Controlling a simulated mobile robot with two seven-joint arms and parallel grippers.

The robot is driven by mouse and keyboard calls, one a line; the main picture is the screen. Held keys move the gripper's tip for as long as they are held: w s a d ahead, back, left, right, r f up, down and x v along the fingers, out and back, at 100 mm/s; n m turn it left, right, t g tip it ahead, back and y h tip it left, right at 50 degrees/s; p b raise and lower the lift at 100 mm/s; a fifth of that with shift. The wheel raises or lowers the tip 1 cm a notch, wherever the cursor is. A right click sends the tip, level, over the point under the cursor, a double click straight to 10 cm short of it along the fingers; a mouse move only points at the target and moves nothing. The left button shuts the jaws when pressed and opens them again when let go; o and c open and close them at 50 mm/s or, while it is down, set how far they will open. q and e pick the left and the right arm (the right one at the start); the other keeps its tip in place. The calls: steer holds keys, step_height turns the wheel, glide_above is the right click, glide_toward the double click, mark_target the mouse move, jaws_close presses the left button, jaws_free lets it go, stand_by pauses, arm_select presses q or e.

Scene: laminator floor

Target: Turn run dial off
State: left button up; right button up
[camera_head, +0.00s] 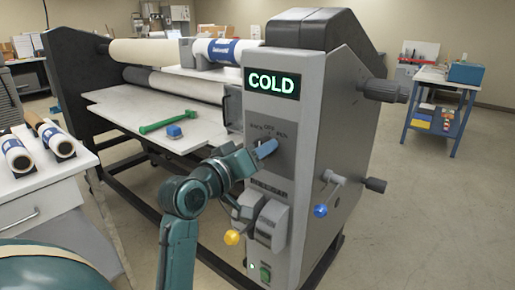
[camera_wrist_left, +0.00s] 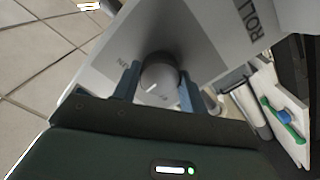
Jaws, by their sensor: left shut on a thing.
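The run dial (camera_wrist_left: 160,76) is a round grey knob with a short white mark, seen in the left wrist view. It sits on the laminator's end panel (camera_head: 296,124). My left gripper (camera_head: 266,149) is at the panel below the COLD display, with its blue fingers on either side of the knob, shut on it; it also shows in the left wrist view (camera_wrist_left: 158,88). In the head view the gripper hides the dial. The small labels above it seem to read BACK, OFF and RUN. I cannot tell which label the mark points at. My right gripper is not in view.
The green-lit COLD display (camera_head: 272,83) is above the dial. A yellow-knobbed lever (camera_head: 232,237) and a blue-knobbed crank (camera_head: 321,210) stick out lower down. Floor at right is clear.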

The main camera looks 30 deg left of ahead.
arm_select(q)
steer(key=o, duration=1)
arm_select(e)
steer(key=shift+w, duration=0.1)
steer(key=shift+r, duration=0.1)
